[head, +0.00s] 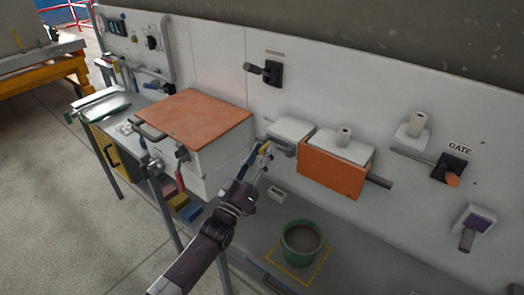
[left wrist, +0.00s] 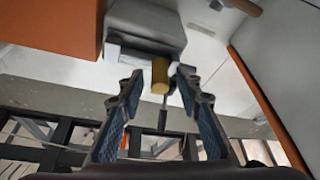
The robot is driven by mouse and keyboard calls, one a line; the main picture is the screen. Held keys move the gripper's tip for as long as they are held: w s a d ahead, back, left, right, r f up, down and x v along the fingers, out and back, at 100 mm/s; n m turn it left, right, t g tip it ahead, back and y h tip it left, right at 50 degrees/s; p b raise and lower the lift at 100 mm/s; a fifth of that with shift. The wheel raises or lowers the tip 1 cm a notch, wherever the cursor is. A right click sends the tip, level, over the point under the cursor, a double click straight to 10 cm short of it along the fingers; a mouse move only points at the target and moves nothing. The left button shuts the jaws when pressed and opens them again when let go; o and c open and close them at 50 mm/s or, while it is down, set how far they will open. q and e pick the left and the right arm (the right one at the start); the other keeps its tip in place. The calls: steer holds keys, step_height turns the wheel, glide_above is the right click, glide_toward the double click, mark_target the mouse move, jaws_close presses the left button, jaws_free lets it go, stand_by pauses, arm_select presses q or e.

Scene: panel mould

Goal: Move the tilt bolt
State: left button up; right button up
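The tilt bolt seems to be the small yellow knob (head: 265,149) at the left end of a pale block (head: 291,131) on the panel. In the left wrist view a yellow cylinder (left wrist: 160,76) sticks out from under the grey block (left wrist: 147,25). My left gripper (head: 259,162) is right by the knob. Its blue-padded fingers (left wrist: 156,92) are open, one on each side of the cylinder in the left wrist view, with gaps showing. I cannot tell how deep the cylinder sits between them. My right gripper is not in view.
A white box with an orange lid (head: 195,117) stands left of my left gripper. An orange block (head: 332,168) is mounted to the right. A green pot (head: 301,241) stands on the bench below. The gate lever (head: 452,178) is at the far right.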

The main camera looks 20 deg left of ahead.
arm_select(q)
jaws_close()
stand_by(0.3)
steer(key=d, duration=0.1)
steer(key=s+d, duration=0.1)
steer(key=d, duration=0.3)
steer(key=shift+s, duration=0.35)
steer(key=shift+f, duration=0.1)
